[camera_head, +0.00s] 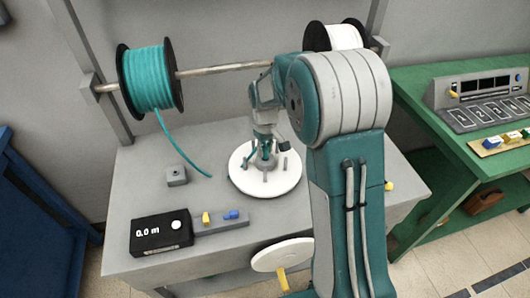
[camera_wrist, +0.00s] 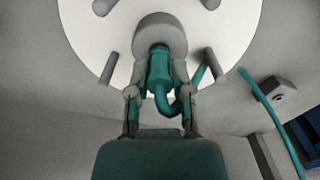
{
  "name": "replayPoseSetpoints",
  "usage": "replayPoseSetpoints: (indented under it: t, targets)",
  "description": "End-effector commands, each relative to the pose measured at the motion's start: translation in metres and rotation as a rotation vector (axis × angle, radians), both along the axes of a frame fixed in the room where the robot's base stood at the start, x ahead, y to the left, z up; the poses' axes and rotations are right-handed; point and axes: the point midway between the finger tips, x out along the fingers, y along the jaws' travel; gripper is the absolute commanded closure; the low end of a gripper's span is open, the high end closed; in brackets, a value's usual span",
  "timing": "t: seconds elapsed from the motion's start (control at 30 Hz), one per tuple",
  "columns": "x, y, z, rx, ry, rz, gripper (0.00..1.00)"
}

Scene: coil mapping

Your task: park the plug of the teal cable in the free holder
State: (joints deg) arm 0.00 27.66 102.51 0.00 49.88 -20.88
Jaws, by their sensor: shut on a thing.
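My gripper (camera_wrist: 160,112) is shut on a teal plug-like piece (camera_wrist: 158,68) with a short bent cable tail (camera_wrist: 173,104). The piece's far end meets a grey round hub (camera_wrist: 160,28) in the middle of the white disc (camera_head: 249,184). I cannot tell whether it sits in the hub or only touches it. In the head view my gripper (camera_head: 264,160) is low over the disc, partly hidden by my arm. A small grey block (camera_head: 176,176) with a dark spot stands left of the disc, nothing in it; it also shows in the wrist view (camera_wrist: 277,91).
A teal spool (camera_head: 148,78) hangs on a bar, its cable (camera_head: 180,150) trailing to the bench. Pegs stand around the disc. A meter (camera_head: 161,235) reads 0.0 m, beside yellow (camera_head: 206,217) and blue (camera_head: 232,215) pieces. A green table (camera_head: 440,135) is right.

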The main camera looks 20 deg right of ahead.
Motion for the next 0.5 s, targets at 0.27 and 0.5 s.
replayPoseSetpoints:
  t: [0.27,0.5]
  targets:
    - [0.000,0.000,0.007,0.000,-0.001,0.000,1.00]
    - [0.000,0.000,0.012,0.000,-0.002,0.000,1.00]
